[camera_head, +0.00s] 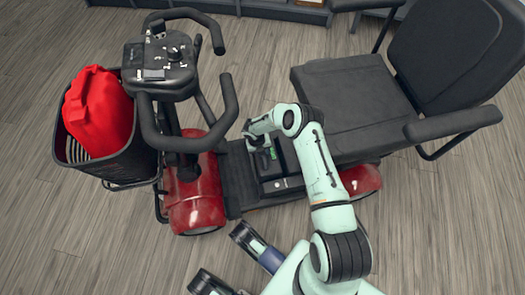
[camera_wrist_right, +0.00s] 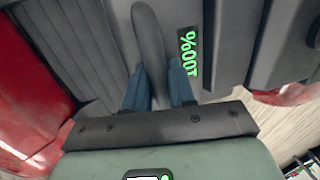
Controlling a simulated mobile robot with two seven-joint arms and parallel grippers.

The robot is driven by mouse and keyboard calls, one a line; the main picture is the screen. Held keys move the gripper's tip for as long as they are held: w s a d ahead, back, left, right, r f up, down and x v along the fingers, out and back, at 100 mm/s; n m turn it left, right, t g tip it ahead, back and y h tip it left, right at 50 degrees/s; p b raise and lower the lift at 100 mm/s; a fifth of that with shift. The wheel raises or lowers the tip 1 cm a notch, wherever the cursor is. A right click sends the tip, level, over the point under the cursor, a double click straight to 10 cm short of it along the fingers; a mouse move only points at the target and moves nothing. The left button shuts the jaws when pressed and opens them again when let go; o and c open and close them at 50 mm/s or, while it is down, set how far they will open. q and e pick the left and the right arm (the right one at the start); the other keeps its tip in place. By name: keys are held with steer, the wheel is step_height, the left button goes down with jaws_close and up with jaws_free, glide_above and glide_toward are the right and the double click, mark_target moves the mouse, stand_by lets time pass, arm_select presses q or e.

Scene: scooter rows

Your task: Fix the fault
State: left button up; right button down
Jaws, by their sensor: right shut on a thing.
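A mobility scooter stands with its red front body (camera_head: 197,200) at left and its dark seat (camera_head: 350,95) at right. A dark battery pack (camera_head: 284,165) sits on the deck beside the seat base. A green mark shows on it, and the right wrist view reads it as a lit green "100%" label (camera_wrist_right: 188,52). My right gripper (camera_head: 258,140) reaches down to the pack. In the right wrist view its blue fingers (camera_wrist_right: 158,85) are shut on the pack's grey curved handle (camera_wrist_right: 148,35). The fingers cover the handle's lower part.
The black handlebars (camera_head: 228,100) and console (camera_head: 160,65) rise left of the pack. The armrest (camera_head: 453,123) juts out at right. The wooden floor in front at left is clear.

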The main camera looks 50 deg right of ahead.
steer(key=c, duration=0.9)
jaws_free()
steer(key=shift+s+d+f, duration=0.1)
steer(key=shift+s+f, duration=0.05)
steer(key=shift+s, duration=0.05)
steer(key=shift+o, duration=0.2)
steer(key=shift+w+r, duration=0.2)
steer(key=shift+r, duration=0.4)
arm_select(q)
steer(key=w+r+t+p, duration=0.2)
steer(key=w+r+p, duration=0.1)
steer(key=w+r, duration=0.2)
steer(key=shift+d+r+p, duration=0.15)
steer(key=shift+d+p, duration=0.2)
steer(key=shift+d, duration=0.05)
arm_select(e)
step_height(320, 180, up, 12)
steer(key=w+a, duration=0.1)
steer(key=a, duration=0.1)
steer(key=shift+w, duration=0.15)
arm_select(q)
steer(key=shift+w, duration=0.1)
arm_select(e)
steer(key=shift+a, duration=0.1)
